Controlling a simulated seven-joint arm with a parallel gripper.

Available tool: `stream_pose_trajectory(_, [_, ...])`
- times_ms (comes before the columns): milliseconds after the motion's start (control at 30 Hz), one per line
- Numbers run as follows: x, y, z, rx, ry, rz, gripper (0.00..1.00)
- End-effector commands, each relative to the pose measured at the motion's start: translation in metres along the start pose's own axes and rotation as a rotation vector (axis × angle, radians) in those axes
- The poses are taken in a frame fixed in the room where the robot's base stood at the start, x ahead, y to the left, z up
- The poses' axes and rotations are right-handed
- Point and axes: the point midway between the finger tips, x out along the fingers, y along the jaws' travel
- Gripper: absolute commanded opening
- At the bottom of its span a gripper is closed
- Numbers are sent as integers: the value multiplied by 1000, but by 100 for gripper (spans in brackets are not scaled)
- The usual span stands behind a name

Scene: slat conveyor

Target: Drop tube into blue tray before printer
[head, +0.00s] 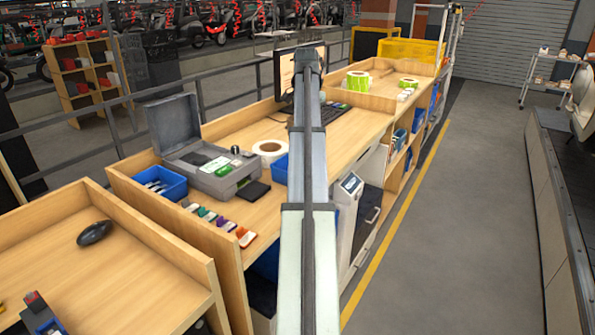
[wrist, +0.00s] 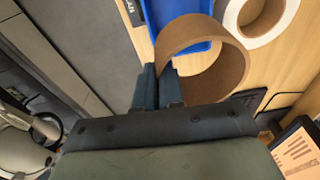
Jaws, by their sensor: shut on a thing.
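In the wrist view my gripper (wrist: 158,78) is shut on the wall of a wide brown cardboard tube (wrist: 240,72). The tube is held above a blue tray (wrist: 175,12), overlapping it in the picture; the height between them is unclear. In the head view one blue tray (head: 282,176) is beside the white roll, partly hidden by my arm. Another blue tray (head: 157,181) with small items in it is left of the grey printer (head: 214,168), whose lid is raised. My gripper and the tube do not show in the head view.
A white roll (head: 270,147) stands on the wooden bench; a white roll (wrist: 262,14) is also right of the tube in the wrist view. Several coloured small items (head: 216,219) line the bench edge. A monitor (head: 287,76) stands farther back. The floor aisle (head: 445,230) is clear.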

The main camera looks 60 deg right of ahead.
Motion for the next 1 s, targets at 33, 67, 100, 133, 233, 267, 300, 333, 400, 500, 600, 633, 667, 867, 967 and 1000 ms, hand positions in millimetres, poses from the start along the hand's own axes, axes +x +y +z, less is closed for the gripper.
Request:
stream_pose_trajectory(33, [0, 0, 0, -22, 0, -3, 0])
stream_pose_trajectory(67, [0, 0, 0, -33, 0, -4, 0])
stream_pose_trajectory(100, [0, 0, 0, -46, 0, -5, 0])
stream_pose_trajectory(133, [0, 0, 0, -52, 0, -6, 0])
stream_pose_trajectory(233, [3, 0, 0, -63, 0, -7, 0])
stream_pose_trajectory(267, [4, 0, 1, -64, -1, -7, 0])
stream_pose_trajectory(300, [6, 0, 1, -65, -1, -7, 0])
stream_pose_trajectory(333, [7, 0, 1, -64, -1, -7, 0])
stream_pose_trajectory(400, [12, 0, 2, -64, -2, -6, 0])
stream_pose_trajectory(500, [20, 0, 3, -63, -1, -7, 0])
stream_pose_trajectory(600, [30, 0, 4, -63, -1, -7, 0])
stream_pose_trajectory(633, [33, 0, 5, -63, -1, -7, 0])
stream_pose_trajectory(667, [36, 0, 5, -62, -2, -6, 0])
stream_pose_trajectory(867, [54, 0, 7, -62, 0, -7, 0])
stream_pose_trajectory(967, [58, 0, 8, -62, 0, -7, 0])
stream_pose_trajectory(1000, [59, 0, 8, -62, -1, -7, 0])
